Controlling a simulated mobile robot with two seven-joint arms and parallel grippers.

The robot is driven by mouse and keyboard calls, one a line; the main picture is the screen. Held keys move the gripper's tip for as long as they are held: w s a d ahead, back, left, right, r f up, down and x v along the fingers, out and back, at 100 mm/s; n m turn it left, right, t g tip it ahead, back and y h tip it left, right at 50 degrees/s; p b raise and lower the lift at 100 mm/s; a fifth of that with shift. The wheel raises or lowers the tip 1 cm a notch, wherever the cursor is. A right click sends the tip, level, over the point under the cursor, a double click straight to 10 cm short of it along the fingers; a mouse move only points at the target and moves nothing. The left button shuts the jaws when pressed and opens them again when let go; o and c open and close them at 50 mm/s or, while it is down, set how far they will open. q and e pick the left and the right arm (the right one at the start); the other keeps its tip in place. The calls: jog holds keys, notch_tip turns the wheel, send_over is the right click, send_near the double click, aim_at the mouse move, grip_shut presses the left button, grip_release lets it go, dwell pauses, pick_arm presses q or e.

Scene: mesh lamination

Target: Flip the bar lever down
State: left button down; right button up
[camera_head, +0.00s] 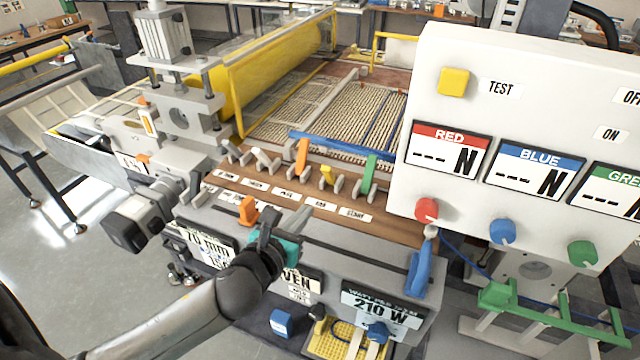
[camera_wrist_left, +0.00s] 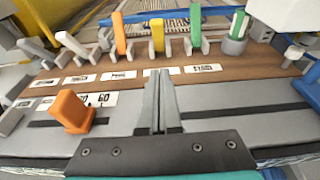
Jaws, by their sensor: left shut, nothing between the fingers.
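A row of small levers stands on the brown panel; I cannot tell which one is the bar lever, as the labels are too small to read surely. The head view shows a white lever (camera_head: 262,160), an orange lever (camera_head: 302,156), a yellow lever (camera_head: 327,176) and a green lever (camera_head: 369,173). The orange one (camera_wrist_left: 119,33) and yellow one (camera_wrist_left: 157,35) stand upright in the wrist view. My left gripper (camera_head: 292,222) is shut and empty over the grey front ledge, apart from the levers; its fingers (camera_wrist_left: 158,78) point toward the row. My right gripper is out of view.
A separate orange lever (camera_head: 249,210) stands on the front ledge, close left of my left gripper. A blue lever (camera_head: 419,272) is at the panel's right end. The white control box (camera_head: 540,110) with knobs rises at the right. Label plates (camera_head: 287,195) lie before the row.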

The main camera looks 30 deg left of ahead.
aim_at(327, 177)
pick_arm(q)
jog(key=x, duration=0.5)
jog(key=shift+w, duration=0.15)
jog(key=shift+w+r, duration=0.3)
jog(key=shift+w, duration=0.2)
jog(key=shift+w+r, duration=0.3)
jog(key=shift+w, duration=0.2)
jog(key=shift+w+a+r+p, duration=0.1)
jog(key=shift+w+r+p, duration=0.25)
jog(key=shift+w, duration=0.4)
jog(key=shift+w, duration=0.1)
